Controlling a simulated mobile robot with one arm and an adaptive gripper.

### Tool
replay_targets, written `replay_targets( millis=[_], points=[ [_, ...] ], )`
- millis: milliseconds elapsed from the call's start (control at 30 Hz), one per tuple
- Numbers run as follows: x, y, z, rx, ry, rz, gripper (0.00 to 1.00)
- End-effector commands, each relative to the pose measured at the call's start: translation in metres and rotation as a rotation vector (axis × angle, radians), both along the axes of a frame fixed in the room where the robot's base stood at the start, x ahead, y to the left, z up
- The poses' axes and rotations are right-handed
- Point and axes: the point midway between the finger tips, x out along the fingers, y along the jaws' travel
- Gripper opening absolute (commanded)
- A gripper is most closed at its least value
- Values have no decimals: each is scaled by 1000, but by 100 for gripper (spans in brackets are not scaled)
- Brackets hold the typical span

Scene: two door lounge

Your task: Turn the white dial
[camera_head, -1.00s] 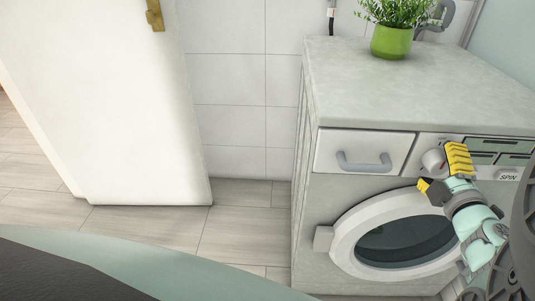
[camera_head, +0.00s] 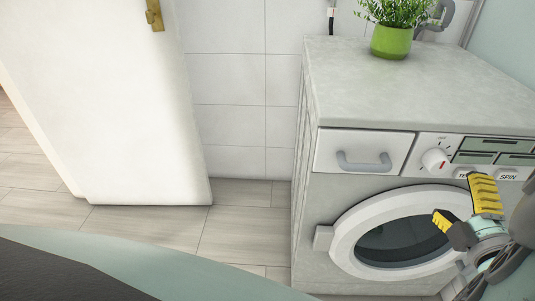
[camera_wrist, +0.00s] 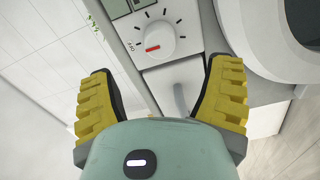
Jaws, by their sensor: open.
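The white dial (camera_head: 434,160) sits on the front panel of the washing machine, right of the drawer. It carries a red mark. In the wrist view the dial (camera_wrist: 158,36) is fully visible, with tick marks around it and an "OFF" label. My gripper (camera_head: 463,200) is open and empty, its yellow-padded fingers apart, below and right of the dial in the head view. In the wrist view the dial lies beyond the spread fingers of my gripper (camera_wrist: 163,70), with neither finger touching it.
The washing machine (camera_head: 420,92) has a drawer with a grey handle (camera_head: 363,162) and a round door (camera_head: 345,238) below. Buttons, including "SPIN" (camera_head: 508,177), sit right of the dial. A green potted plant (camera_head: 391,41) stands on top. Floor (camera_head: 243,235) at left is clear.

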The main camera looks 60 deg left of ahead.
Motion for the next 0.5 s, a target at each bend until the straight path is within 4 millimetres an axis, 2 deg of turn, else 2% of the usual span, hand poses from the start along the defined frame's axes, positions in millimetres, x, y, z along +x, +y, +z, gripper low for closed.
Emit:
replay_targets(
  millis=[200,500],
  points=[
    [-13,-19,0,0,0,-6,79],
    [-19,-26,0,0,0,-4,79]
  ],
)
